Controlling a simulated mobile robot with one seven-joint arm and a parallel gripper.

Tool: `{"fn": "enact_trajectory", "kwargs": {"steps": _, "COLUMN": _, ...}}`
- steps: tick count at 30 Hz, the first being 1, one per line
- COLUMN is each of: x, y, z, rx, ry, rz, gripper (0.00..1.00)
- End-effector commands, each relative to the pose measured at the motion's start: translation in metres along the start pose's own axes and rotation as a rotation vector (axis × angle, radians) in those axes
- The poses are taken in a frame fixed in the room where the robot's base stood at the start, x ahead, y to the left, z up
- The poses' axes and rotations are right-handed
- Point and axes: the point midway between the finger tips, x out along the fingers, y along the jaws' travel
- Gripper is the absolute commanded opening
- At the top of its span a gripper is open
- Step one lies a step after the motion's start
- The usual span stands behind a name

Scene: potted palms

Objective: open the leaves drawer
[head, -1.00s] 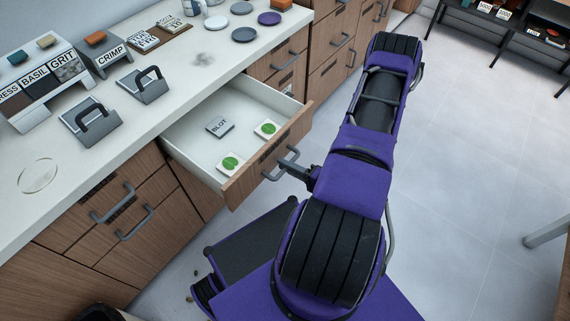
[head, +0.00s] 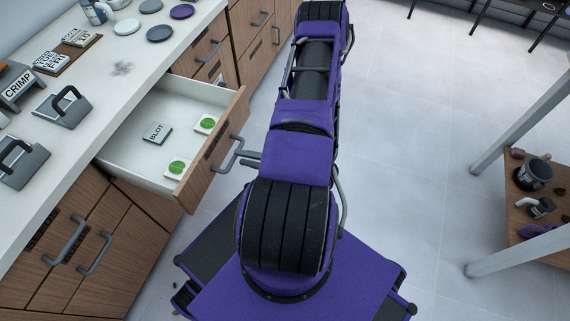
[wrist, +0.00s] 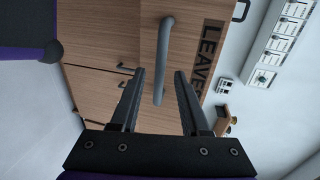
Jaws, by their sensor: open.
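The leaves drawer (head: 193,178) is pulled out from the counter, its wooden front towards me in the head view. Its grey bar handle (head: 228,153) is on that front. In the wrist view the drawer front bears the word LEAVES (wrist: 209,55), and the handle (wrist: 164,45) runs between the fingers. My gripper (wrist: 158,73) is open, with one finger on each side of the handle and a gap visible. In the head view my arm hides most of the gripper.
Inside the drawer lie a BLOT tile (head: 157,133) and two green-marked tiles (head: 205,123). The counter (head: 105,110) above carries grey-handled tools and discs. A table with dark pots (head: 533,174) stands at the right. The floor between is clear.

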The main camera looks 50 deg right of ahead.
Motion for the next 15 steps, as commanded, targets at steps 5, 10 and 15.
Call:
{"fn": "enact_trajectory", "kwargs": {"steps": 5, "x": -0.046, "y": 0.000, "z": -0.001, "rx": 0.000, "ry": 0.006, "rz": 0.002, "gripper": 0.46}}
{"fn": "enact_trajectory", "kwargs": {"steps": 10, "x": -0.087, "y": 0.000, "z": -0.001, "rx": 0.000, "ry": 0.006, "rz": 0.000, "gripper": 0.46}}
{"fn": "enact_trajectory", "kwargs": {"steps": 15, "x": -0.117, "y": 0.000, "z": -0.001, "rx": -0.001, "ry": 0.004, "rz": 0.000, "gripper": 0.46}}
